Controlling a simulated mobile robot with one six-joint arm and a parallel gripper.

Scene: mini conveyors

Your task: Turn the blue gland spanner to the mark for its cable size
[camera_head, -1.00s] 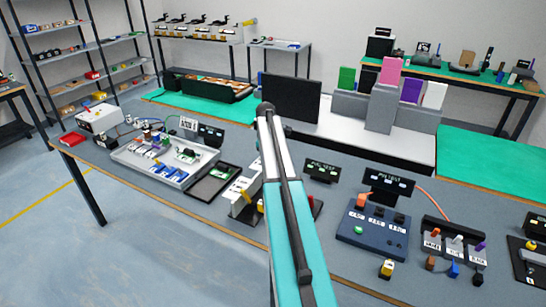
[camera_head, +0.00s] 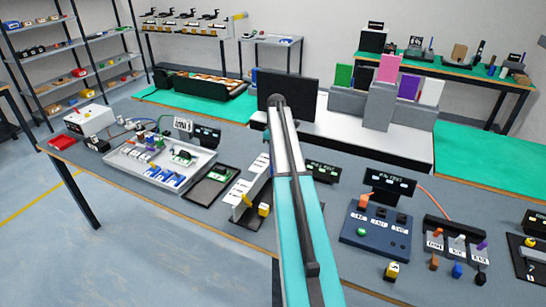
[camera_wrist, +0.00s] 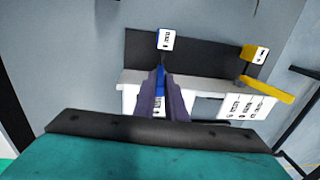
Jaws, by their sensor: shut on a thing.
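The blue gland spanner (camera_wrist: 160,76) shows in the wrist view as a narrow blue strip at the tips of my gripper (camera_wrist: 161,84). My gripper's dark fingers are shut on it and hide most of it. A white printed tag (camera_wrist: 166,40) stands just beyond it. A yellow spanner (camera_wrist: 268,90) sticks out to the right, with a yellow tagged block (camera_wrist: 254,53) behind it. A white printed plate (camera_wrist: 235,107) is below the yellow spanner. The marks for the blue spanner are hidden by my fingers. In the head view my arm covers the gripper and blue spanner.
In the head view the white spanner stand (camera_head: 247,187) and a yellow block (camera_head: 264,210) are left of my arm. A dark tray (camera_head: 209,187) lies farther left. A blue test box (camera_head: 375,232) and a small display (camera_head: 323,171) are to the right.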

